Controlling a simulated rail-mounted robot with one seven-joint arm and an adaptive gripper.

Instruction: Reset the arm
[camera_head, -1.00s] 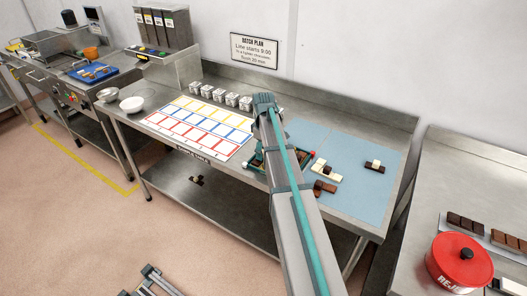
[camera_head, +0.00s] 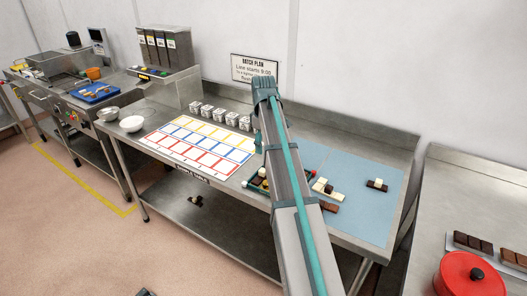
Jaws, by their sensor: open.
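My arm (camera_head: 290,180) rises from the bottom of the head view to a raised elbow (camera_head: 265,88) in front of the wall.
The steel bench (camera_head: 345,125) carries a blue mat (camera_head: 375,215) with several chocolate bars (camera_head: 328,206), a coloured grid sheet (camera_head: 200,145), several small white boxes (camera_head: 219,115) and a white bowl (camera_head: 131,124). A red lidded pot (camera_head: 470,275) stands on the right bench.

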